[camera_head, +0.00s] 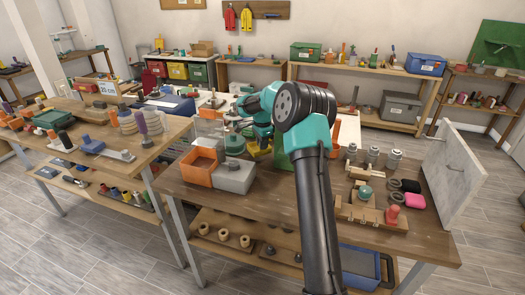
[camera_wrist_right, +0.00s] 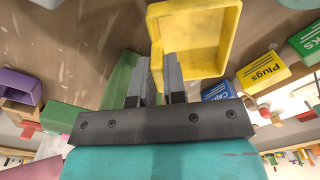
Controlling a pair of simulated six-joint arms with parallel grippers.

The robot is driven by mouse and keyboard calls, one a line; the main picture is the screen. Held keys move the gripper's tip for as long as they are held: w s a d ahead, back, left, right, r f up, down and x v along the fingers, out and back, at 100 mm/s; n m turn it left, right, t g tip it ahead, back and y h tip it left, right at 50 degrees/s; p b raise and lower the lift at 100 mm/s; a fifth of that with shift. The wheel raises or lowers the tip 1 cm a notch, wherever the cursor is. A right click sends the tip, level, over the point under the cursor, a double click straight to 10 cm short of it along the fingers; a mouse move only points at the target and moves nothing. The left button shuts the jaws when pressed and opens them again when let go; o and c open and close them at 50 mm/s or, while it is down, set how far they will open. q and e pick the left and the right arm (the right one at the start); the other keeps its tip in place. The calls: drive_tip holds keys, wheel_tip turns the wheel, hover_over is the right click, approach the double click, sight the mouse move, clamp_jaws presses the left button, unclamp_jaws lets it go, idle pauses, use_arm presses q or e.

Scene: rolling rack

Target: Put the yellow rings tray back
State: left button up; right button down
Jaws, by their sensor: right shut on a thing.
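The yellow rings tray shows in the right wrist view (camera_wrist_right: 205,40) as an open yellow tray, its inside facing the camera. My right gripper (camera_wrist_right: 158,62) is shut on the tray's near left wall, with one finger on each side. In the head view, a small yellow part of the tray (camera_head: 257,151) shows below my right gripper (camera_head: 240,128), over the back of the workbench. My arm hides most of it there. I cannot see any rings in the tray. My left gripper is not in view.
An orange bin (camera_head: 202,167) and a grey bin (camera_head: 235,177) stand left of my arm on the bench (camera_head: 270,196). A green bin (camera_head: 282,160) is close beside the arm. Pegs, fittings and an upright grey panel (camera_head: 453,175) crowd the right side.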

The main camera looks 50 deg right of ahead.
drive_tip(key=shift+f, duration=1.65)
drive_tip(key=shift+f, duration=0.15)
drive_tip(key=c, duration=1.2)
unclamp_jaws()
wheel_tip(320, 180, up, 12)
drive_tip(key=shift+r, duration=0.15)
